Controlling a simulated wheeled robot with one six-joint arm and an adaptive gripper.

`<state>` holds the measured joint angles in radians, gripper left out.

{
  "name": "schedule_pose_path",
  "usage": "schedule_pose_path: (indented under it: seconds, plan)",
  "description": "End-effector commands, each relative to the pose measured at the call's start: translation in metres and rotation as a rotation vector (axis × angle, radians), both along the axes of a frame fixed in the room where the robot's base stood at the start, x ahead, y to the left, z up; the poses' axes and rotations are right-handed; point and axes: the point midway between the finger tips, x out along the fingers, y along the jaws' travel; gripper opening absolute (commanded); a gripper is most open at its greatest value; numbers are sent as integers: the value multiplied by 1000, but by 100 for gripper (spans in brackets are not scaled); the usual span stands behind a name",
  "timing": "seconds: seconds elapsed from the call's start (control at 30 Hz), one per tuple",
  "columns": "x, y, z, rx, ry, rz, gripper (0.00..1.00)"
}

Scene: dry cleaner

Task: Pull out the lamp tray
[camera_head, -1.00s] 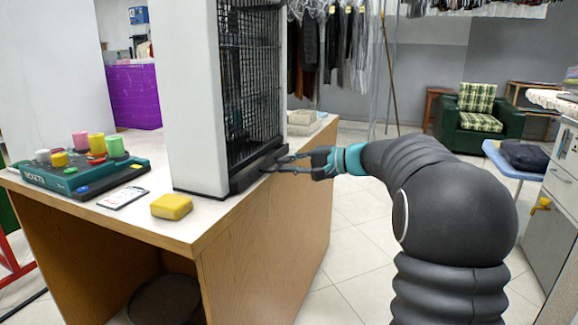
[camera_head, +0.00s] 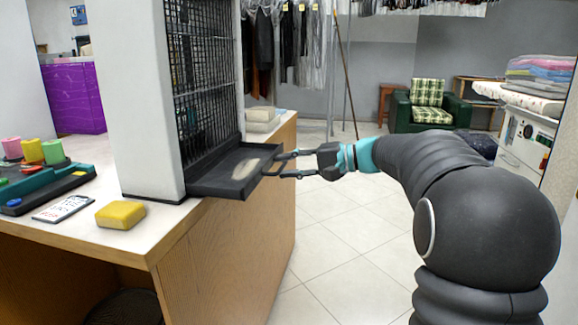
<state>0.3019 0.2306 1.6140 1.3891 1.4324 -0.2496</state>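The lamp tray (camera_head: 215,184) is a shallow dark tray at the foot of a tall white cabinet (camera_head: 143,100) with a black wire-grid front. It stands well out from the cabinet over the counter's right edge, roughly level. A pale oval patch or object (camera_head: 245,168) shows on its floor. My gripper (camera_head: 279,166) comes from the right and has its two fingers at the tray's front edge, one higher and one lower. They look closed on the front grip, though the exact contact is small and partly hidden.
Pale boxes (camera_head: 262,119) lie behind the tray. The tiled floor (camera_head: 335,235) right of the counter is clear.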

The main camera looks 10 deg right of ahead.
Motion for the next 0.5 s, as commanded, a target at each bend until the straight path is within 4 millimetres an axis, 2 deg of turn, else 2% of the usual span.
schedule_pose_path:
  seconds: [0.33,0.5]
  plan:
    - [-1,-3,0,-1,1,-1,35]
    - [-7,-20,4,-1,1,-3,35]
